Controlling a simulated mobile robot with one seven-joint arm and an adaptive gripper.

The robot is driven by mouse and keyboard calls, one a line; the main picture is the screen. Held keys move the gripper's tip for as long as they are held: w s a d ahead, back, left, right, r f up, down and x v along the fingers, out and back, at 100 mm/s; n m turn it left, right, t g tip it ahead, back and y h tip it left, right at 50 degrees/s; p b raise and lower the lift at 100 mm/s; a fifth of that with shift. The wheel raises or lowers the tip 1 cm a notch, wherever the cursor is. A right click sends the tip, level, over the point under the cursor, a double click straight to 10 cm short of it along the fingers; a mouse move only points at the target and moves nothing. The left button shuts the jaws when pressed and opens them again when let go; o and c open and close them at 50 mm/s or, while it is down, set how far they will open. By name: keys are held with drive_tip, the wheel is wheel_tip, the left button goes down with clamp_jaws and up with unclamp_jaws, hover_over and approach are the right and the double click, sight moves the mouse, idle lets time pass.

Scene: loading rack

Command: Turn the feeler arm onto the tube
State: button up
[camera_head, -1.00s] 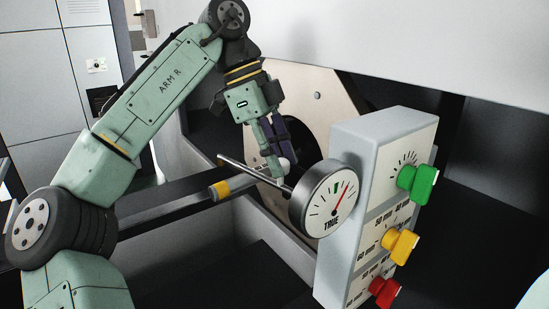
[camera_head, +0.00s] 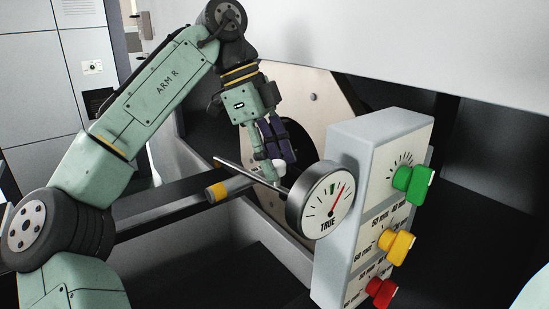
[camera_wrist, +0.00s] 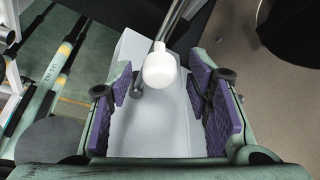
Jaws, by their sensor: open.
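My gripper (camera_head: 281,170) points down at the knob. In the wrist view the white knob (camera_wrist: 161,73) lies between the open purple-padded fingers (camera_wrist: 162,88), with visible gaps on both sides.
A grey control box (camera_head: 345,145) stands right of the gauge, with green (camera_head: 414,184), yellow (camera_head: 396,246) and red (camera_head: 380,292) knobs. A cream plate (camera_head: 315,115) with a dark round opening stands behind my gripper. A pale wall overhangs above.

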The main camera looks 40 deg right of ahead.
drive_tip(key=shift+r, duration=0.2)
drive_tip(key=w+a, duration=0.6)
drive_tip(key=w, duration=0.4)
drive_tip(key=shift+w+a+r, duration=0.3)
drive_tip(key=shift+r, duration=0.05)
drive_tip(key=shift+s, duration=0.1)
